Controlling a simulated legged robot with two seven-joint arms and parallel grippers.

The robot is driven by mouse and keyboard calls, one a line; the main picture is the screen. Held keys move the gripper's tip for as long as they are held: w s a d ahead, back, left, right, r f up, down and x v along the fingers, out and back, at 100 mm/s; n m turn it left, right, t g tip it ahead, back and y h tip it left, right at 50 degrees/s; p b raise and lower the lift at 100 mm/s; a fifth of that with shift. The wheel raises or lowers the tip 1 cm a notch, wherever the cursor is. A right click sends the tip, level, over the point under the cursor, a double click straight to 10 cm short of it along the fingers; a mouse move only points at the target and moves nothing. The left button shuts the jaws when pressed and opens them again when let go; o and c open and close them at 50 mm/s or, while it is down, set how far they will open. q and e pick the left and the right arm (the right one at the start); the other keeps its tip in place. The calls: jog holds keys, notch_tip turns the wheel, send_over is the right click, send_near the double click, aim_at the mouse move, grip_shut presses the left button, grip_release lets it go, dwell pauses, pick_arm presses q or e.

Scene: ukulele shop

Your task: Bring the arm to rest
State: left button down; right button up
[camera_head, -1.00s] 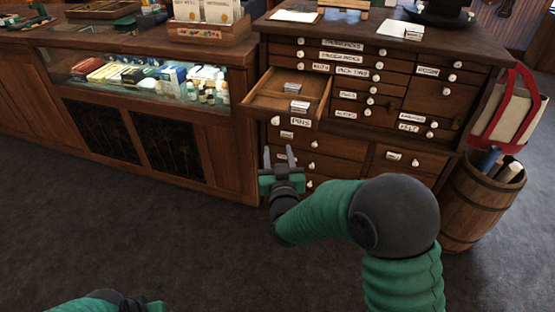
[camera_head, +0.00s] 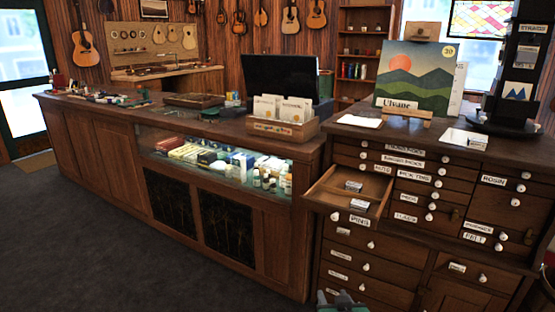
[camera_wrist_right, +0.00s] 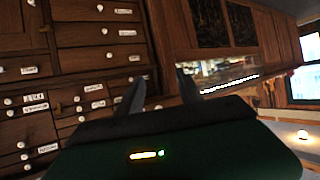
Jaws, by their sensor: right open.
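My right gripper (camera_head: 343,300) shows only as a small part at the bottom edge of the head view, in front of the lower drawers of the cabinet (camera_head: 445,243). In the right wrist view, the two dark fingers of my right gripper (camera_wrist_right: 160,92) stand apart with nothing between them. The cabinet front with its labelled drawers fills the left of that view. My left gripper is not in view.
One upper drawer (camera_head: 349,190) of the cabinet is pulled out, with small boxes inside. A glass-fronted counter (camera_head: 170,140) runs to the left. The grey carpet (camera_head: 90,240) in front is clear.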

jog(key=s+d+f+g, duration=0.2)
jog(key=s+f+g, duration=0.25)
jog(key=s, duration=0.75)
jog(key=s+d+f+g, duration=0.1)
jog(key=s+f+g, duration=0.35)
jog(key=s, duration=0.65)
notch_tip(320, 180, up, 25)
jog(key=s+g+p, duration=0.1)
jog(key=p, duration=2.4)
jog(key=shift+s+d+f, duration=0.15)
jog(key=shift+s+d, duration=0.05)
jog(key=shift+s, duration=0.05)
jog(key=shift+s+d, duration=0.1)
